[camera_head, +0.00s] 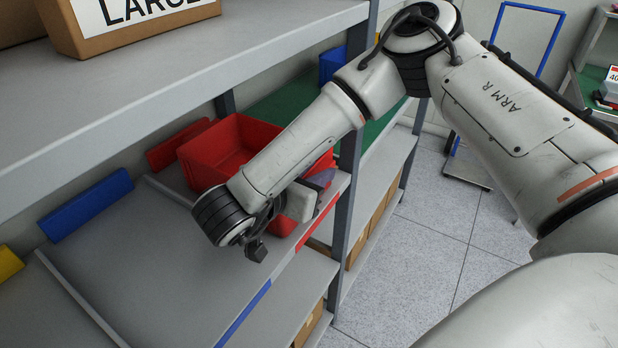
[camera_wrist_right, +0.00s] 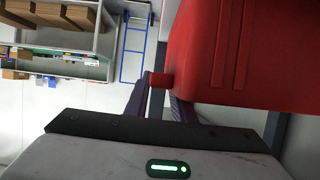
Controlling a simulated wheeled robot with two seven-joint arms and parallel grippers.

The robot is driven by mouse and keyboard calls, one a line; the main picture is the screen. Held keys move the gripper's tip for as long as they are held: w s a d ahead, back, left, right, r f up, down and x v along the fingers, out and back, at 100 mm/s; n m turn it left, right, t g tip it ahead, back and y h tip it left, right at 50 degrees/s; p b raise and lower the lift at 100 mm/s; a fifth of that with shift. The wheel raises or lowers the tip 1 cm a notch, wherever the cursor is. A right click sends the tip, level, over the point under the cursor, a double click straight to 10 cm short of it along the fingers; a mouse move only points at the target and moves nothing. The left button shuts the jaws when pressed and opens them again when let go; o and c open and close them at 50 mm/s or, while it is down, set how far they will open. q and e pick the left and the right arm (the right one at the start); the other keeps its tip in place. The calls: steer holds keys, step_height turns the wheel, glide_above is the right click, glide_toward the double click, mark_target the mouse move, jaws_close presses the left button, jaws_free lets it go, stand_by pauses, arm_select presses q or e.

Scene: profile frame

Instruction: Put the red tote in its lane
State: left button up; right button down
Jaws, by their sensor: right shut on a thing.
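The red tote (camera_head: 216,147) is an open bin at the middle shelf, over the lane with the red back block (camera_head: 176,147) and red front strip (camera_head: 318,226). My arm hides much of its front, and I cannot tell whether its base rests on the shelf. My right gripper (camera_head: 322,180) is at the tote's front side, its fingers partly hidden. In the right wrist view the tote (camera_wrist_right: 245,55) fills the upper right, and the right gripper (camera_wrist_right: 158,95) is shut on its small red handle (camera_wrist_right: 160,80). My left gripper is not in view.
A grey divider rail (camera_head: 165,188) runs left of the red lane. The lane with a blue block (camera_head: 86,205) is empty. A shelf post (camera_head: 350,170) stands right of the tote. A cardboard box (camera_head: 140,25) sits on the upper shelf.

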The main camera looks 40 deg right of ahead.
steer(key=shift+w+r, duration=0.1)
steer(key=shift+w, duration=0.1)
steer(key=c, duration=1.5)
jaws_free()
steer(key=shift+s, duration=0.15)
steer(key=v, duration=0.7)
steer(key=shift+s+a+r, duration=0.1)
steer(key=shift+a, duration=0.15)
